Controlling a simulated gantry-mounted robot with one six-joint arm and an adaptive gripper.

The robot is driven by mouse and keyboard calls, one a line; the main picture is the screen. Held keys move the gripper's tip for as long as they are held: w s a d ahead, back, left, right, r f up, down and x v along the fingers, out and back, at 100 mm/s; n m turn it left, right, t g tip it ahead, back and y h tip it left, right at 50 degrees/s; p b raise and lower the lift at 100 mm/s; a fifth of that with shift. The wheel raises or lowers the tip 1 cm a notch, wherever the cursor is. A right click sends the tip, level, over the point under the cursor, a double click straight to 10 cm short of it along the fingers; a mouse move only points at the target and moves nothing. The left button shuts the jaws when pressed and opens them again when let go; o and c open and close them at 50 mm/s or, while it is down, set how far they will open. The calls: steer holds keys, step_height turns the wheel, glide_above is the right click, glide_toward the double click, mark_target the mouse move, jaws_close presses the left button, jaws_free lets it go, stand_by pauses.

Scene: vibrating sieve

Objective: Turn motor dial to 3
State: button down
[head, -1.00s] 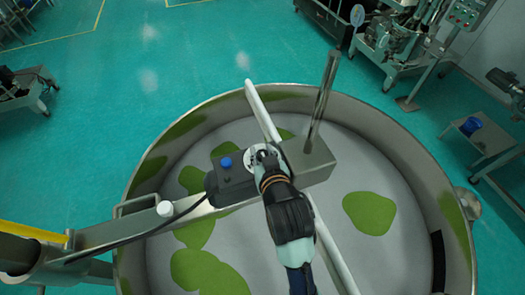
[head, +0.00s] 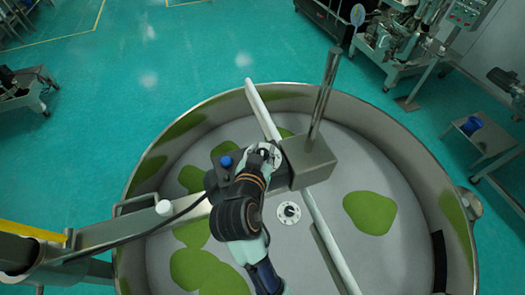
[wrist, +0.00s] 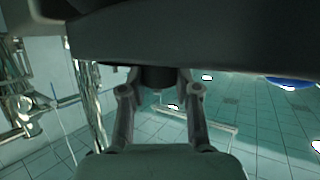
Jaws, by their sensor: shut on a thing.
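A grey block (head: 307,162) with an upright metal post (head: 325,85) stands just right. The steel sieve rim (head: 390,130) surrounds everything.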

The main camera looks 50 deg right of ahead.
steer(key=shift+f, duration=0.1)
steer(key=c, duration=0.8)
jaws_free()
steer(key=v, duration=1.2)
steer(key=w+a+f+n+t+y, duration=0.1)
steer(key=a+n+t+y, duration=0.2)
steer(key=a+n+y, duration=0.3)
steer(key=w+a+f+n+t+y, duration=0.1)
steer(key=a+n+y, duration=0.4)
steer(key=a, duration=0.7)
steer(key=shift+w+a+n+t+y, duration=0.35)
steer(key=shift+w+n+t, duration=0.2)
steer(key=shift+t, duration=0.45)
